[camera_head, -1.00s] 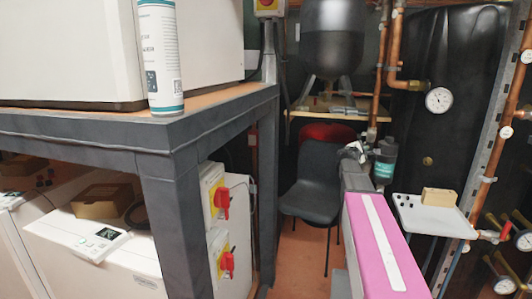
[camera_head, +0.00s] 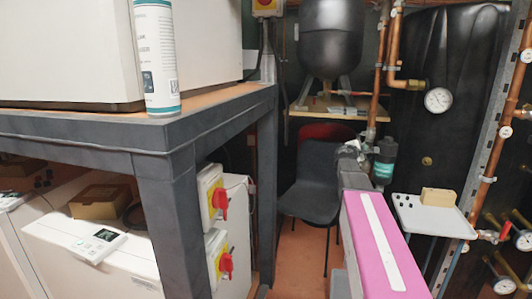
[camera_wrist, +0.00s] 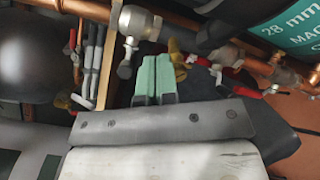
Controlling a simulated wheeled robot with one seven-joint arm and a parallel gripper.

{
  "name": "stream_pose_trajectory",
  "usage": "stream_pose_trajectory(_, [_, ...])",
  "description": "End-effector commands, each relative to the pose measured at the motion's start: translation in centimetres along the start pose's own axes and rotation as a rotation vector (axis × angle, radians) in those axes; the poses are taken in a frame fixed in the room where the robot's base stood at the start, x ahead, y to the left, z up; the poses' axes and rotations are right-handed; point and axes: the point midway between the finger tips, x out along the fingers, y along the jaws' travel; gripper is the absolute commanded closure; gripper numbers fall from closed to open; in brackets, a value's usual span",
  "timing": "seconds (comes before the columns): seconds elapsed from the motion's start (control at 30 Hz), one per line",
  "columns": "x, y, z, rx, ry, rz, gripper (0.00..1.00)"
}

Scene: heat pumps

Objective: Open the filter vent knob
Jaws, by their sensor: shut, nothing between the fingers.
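The filter is a black canister with a teal label (camera_head: 385,160), standing beside the copper pipework in the head view. In the wrist view its teal label (camera_wrist: 292,30) is cut off at the upper right corner. I cannot clearly make out the vent knob in either view. My gripper (camera_head: 353,153) is just left of the filter in the head view, small and partly blended with my arm. In the wrist view my gripper (camera_wrist: 155,75) has its two green fingertips together, with nothing between them. They are apart from the filter's label, to its lower left.
A silver valve fitting (camera_wrist: 134,24) is close above my fingertips, with copper pipe (camera_wrist: 75,9) to its left. A grey chair (camera_head: 312,175) stands behind my arm. A grey bench frame (camera_head: 175,195) is on the left. A white shelf (camera_head: 430,216) is at the right.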

Motion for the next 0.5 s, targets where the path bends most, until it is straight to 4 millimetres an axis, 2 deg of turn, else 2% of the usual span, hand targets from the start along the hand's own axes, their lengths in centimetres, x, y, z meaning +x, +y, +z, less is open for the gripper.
stream_pose_trajectory(0.03, [-1.0, -0.1, 0.1, 0.000, 0.002, 0.000, 1.00])
stream_pose_trajectory(0.2, [-3.0, -0.2, 0.1, 0.000, 0.006, 0.000, 1.00])
stream_pose_trajectory(0.5, [-3.6, -0.3, 0.0, 0.000, 0.008, -0.001, 1.00])
